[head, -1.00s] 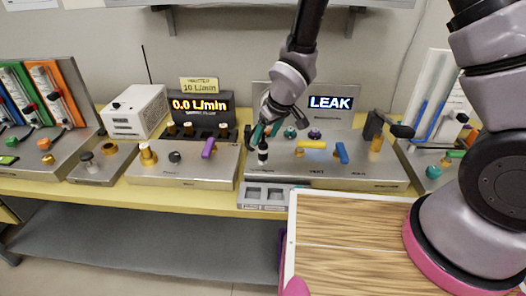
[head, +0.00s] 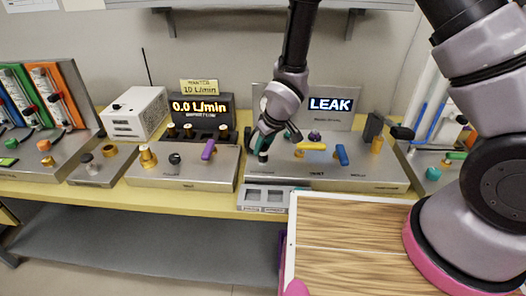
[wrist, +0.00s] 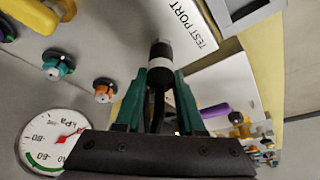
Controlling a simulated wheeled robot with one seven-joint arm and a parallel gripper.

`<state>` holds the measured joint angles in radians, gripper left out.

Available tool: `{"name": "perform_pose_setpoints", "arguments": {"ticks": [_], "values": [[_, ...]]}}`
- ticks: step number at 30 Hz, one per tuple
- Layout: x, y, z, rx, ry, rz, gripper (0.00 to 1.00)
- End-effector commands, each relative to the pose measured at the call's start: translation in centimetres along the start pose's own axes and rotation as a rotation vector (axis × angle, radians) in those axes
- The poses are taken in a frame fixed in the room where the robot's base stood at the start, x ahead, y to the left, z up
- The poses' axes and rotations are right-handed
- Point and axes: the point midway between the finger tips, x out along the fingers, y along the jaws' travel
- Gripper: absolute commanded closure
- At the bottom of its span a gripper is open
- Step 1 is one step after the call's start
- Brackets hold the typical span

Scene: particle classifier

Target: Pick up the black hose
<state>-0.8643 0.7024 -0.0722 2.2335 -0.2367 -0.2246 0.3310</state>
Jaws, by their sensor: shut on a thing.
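The black hose (wrist: 160,50) shows in the wrist view as a black end with a white band, and its black tube runs back between my fingers. My gripper (wrist: 160,80) has its two green fingers shut on it, one on each side. In the head view, my gripper (head: 263,144) is over the left part of the right metal panel, and the dark hose end (head: 263,157) shows just below the fingertips. Whether the hose end is clear of the panel or touching it I cannot tell. The wrist view shows "TEST PORT" printed beside the hose end.
The right panel (head: 310,182) carries a yellow handle (head: 311,146), a blue handle (head: 341,155) and small knobs. A "LEAK" display (head: 330,104) stands behind. A purple handle (head: 208,150) is on the panel to the left. A grey two-slot tray (head: 264,209) sits at the front edge.

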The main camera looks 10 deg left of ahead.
Motion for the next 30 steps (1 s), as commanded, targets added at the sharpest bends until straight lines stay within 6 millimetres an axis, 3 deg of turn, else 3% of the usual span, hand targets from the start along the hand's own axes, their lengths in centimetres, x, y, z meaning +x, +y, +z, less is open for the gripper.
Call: {"name": "perform_pose_setpoints", "arguments": {"ticks": [8, 22, 30], "values": [[-1.4, 0.0, -0.7, 0.001, 0.004, 0.000, 1.00], [-8.2, 0.1, -3.5, 0.001, 0.003, 0.000, 1.00], [-9.3, 0.0, -3.9, 0.000, 0.000, 0.000, 1.00]]}}
